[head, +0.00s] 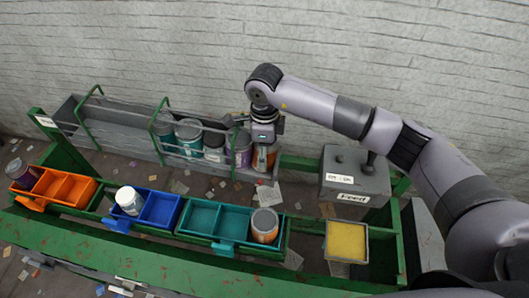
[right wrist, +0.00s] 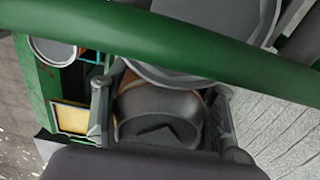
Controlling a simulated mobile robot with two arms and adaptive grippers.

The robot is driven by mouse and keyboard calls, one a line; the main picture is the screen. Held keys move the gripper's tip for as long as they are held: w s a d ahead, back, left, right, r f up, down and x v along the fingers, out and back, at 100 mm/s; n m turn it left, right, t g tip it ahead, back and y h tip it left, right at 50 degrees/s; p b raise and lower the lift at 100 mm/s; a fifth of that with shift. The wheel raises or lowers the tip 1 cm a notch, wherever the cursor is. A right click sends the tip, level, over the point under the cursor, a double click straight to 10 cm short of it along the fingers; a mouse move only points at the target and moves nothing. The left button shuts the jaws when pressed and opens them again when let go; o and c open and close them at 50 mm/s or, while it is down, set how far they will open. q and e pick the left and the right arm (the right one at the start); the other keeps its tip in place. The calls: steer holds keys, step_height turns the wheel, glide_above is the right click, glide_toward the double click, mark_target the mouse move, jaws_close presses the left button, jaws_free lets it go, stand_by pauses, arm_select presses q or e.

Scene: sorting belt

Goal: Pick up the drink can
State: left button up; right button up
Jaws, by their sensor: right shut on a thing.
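The drink can (head: 263,160) stands at the right end of the grey chute, with an orange and pale side showing below my gripper. My right gripper (head: 264,143) points down over it and is shut on it. In the right wrist view, the can's grey top (right wrist: 160,118) sits between the two fingers, with a strip of orange at its edge. Most of the can's side is hidden by the gripper. My left gripper is not in view.
Several cans, including a purple one (head: 241,148), stand left in the chute (head: 115,125) behind green rails. In front are orange (head: 66,187), blue (head: 160,209) and teal (head: 203,219) bins. A grey Feed box (head: 352,178) and yellow-filled tray (head: 346,241) are right.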

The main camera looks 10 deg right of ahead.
steer(key=shift+r, duration=0.1)
steer(key=shift+w+r+b, duration=0.1)
steer(key=shift+r+b, duration=0.5)
steer(key=shift+b, duration=0.05)
steer(key=shift+s+a+r+b, duration=0.1)
steer(key=shift+s+r+b, duration=0.1)
steer(key=shift+r+b, duration=0.25)
steer(key=shift+s+r+b, duration=0.15)
steer(key=shift+r+b, duration=0.15)
steer(key=shift+r, duration=0.15)
steer(key=s+a+r+b, duration=0.1)
steer(key=s+a, duration=0.2)
steer(key=s, duration=0.5)
steer(key=s+a+r+b, duration=0.1)
steer(key=s+a, duration=0.3)
steer(key=s, duration=0.5)
steer(key=s+a+r+b, duration=0.1)
steer(key=s+a, duration=0.3)
steer(key=s, duration=0.5)
steer(key=shift+s+r, duration=0.15)
steer(key=shift+r, duration=0.5)
steer(key=shift+d, duration=0.1)
stand_by(1.4)
